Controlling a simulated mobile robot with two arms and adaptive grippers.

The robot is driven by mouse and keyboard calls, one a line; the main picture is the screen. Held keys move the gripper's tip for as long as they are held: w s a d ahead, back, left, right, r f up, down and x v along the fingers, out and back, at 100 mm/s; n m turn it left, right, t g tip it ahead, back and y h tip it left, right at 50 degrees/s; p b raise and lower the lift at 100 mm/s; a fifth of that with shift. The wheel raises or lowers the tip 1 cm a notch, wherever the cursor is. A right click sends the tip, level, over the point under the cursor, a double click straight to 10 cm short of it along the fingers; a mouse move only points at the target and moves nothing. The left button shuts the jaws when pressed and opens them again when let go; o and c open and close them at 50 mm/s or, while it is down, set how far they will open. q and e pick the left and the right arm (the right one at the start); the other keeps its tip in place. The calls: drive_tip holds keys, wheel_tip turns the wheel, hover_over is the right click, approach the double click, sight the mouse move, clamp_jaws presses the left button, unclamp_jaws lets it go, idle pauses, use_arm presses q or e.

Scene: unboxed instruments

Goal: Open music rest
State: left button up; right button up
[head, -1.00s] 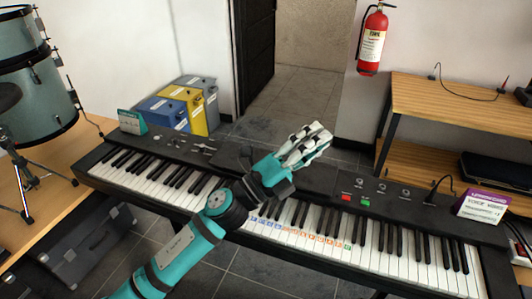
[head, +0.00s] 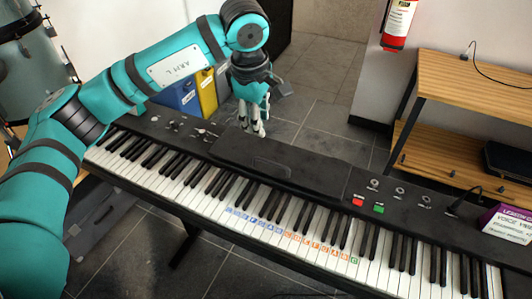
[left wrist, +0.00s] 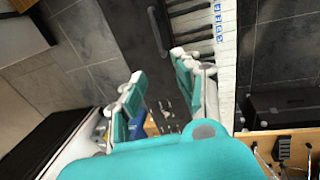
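The music rest (head: 300,172) is a dark flat panel lying folded down on top of the black keyboard (head: 400,215), behind the keys, with a small recessed tab on its front part. My left gripper (head: 252,131) points down at the rest's left end, near the keyboard's back edge; I cannot tell whether it touches. In the left wrist view the fingers of my left gripper (left wrist: 158,78) are spread apart with nothing between them, and the dark rest (left wrist: 135,22) shows beyond them. My right gripper is not in view.
Blue and yellow boxes (head: 206,92) stand on the floor behind the keyboard. A wooden shelf (head: 465,85) is at right, with a fire extinguisher (head: 398,22) on the wall. A purple-white box (head: 508,228) sits on the keyboard's right end. The floor behind the rest is clear.

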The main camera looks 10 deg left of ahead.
sight(265, 162)
use_arm(q)
drive_tip(key=w+f, duration=0.1)
drive_tip(key=f, duration=0.4)
drive_tip(key=w+f+p, duration=0.1)
drive_tip(key=f, duration=0.4)
drive_tip(key=w+f+p, duration=0.1)
drive_tip(key=f, duration=0.4)
drive_tip(key=shift+d, duration=0.3)
drive_tip(key=shift+c, duration=0.3)
clamp_jaws()
